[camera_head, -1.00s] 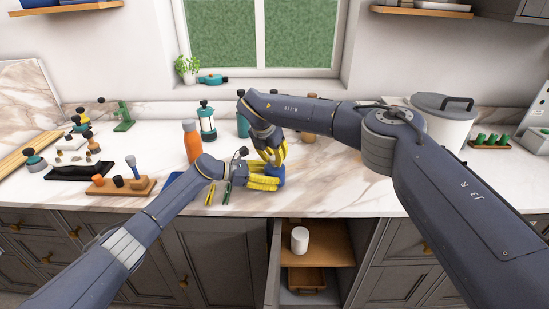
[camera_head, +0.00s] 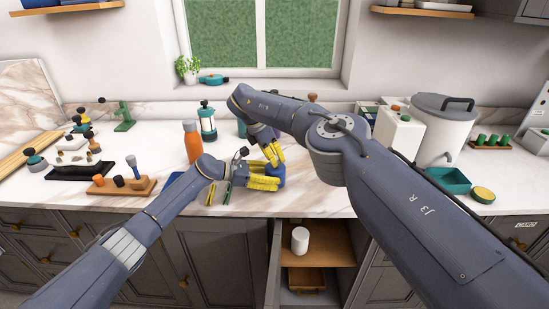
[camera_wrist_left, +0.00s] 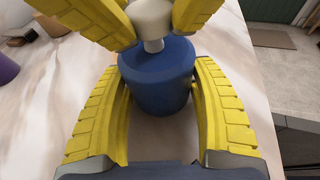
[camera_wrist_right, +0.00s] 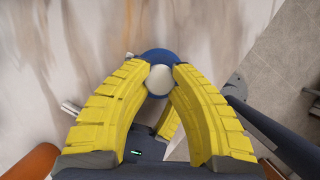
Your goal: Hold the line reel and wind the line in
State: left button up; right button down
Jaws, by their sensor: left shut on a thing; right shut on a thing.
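The line reel (camera_wrist_left: 157,80) is a blue drum with a pale knob (camera_wrist_left: 151,22) on top; it stands on the marble worktop near the front edge. In the head view the reel (camera_head: 279,178) is partly hidden by my yellow fingers. My left gripper (camera_head: 278,182) is shut around the sides of the drum, with a finger on each side in the left wrist view. My right gripper (camera_head: 275,157) comes from above, shut on the pale knob, which shows between its fingertips in the right wrist view (camera_wrist_right: 160,80). No line is clearly visible.
An orange bottle (camera_head: 193,143) and a teal lantern (camera_head: 208,122) stand behind my left gripper. A wooden block tray (camera_head: 108,186) is at left. A teal tray (camera_head: 449,180) lies at right.

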dwell(0.4)
jog(key=c, duration=1)
grip_release()
jog(key=shift+c, duration=0.2)
jog(key=v, duration=1.2)
